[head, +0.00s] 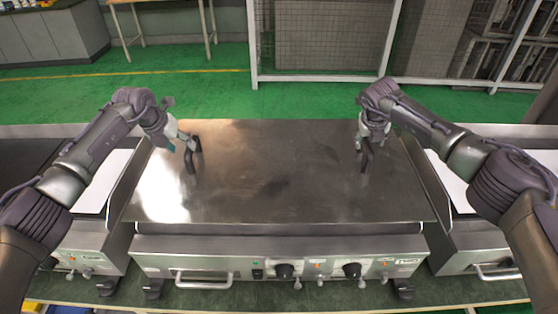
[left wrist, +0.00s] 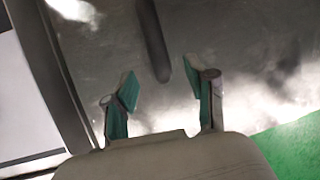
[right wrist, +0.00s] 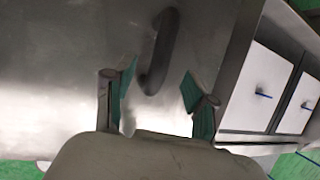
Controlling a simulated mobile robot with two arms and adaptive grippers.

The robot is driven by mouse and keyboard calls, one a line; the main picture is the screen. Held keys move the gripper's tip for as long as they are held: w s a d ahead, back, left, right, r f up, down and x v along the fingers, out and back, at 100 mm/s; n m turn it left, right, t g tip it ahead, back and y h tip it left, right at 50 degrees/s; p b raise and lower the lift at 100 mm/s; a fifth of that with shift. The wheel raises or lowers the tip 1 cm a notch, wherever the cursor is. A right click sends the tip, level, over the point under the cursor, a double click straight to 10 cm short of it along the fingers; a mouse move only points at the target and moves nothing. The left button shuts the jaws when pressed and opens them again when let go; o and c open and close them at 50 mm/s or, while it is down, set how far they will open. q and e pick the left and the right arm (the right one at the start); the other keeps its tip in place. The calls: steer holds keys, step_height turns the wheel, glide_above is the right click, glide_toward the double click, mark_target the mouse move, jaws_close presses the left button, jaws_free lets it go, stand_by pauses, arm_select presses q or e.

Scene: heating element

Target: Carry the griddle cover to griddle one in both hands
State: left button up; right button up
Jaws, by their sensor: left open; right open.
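The griddle cover (head: 275,180), a wide dark metal plate, lies flat on the middle griddle (head: 300,262). It has a dark bar handle near each side. My left gripper (head: 187,143) is open at the left handle (head: 190,162); in the left wrist view the handle (left wrist: 153,40) reaches between and beyond the spread green-padded fingertips. My right gripper (head: 364,146) is open at the right handle (head: 366,158); in the right wrist view the handle (right wrist: 160,48) lies ahead of and partly between the fingertips. Neither gripper is closed on its handle. I cannot tell which unit is griddle one.
Neighbouring units with white surfaces stand close on the left (head: 107,188) and right (head: 452,185). Knobs and a front handle (head: 204,280) line the middle griddle's front. Behind are open green floor (head: 215,92) and a mesh rack (head: 330,50).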

mark_target(187, 149)
arm_select(q)
steer(key=shift+x, duration=2.65)
arm_select(e)
steer(key=shift+x, duration=2.7)
arm_select(q)
jaws_close()
arm_select(e)
jaws_close()
arm_select(q)
steer(key=shift+w+r, duration=0.15)
steer(key=shift+r, duration=0.1)
arm_select(e)
steer(key=shift+w+r, duration=0.15)
steer(key=shift+r, duration=0.1)
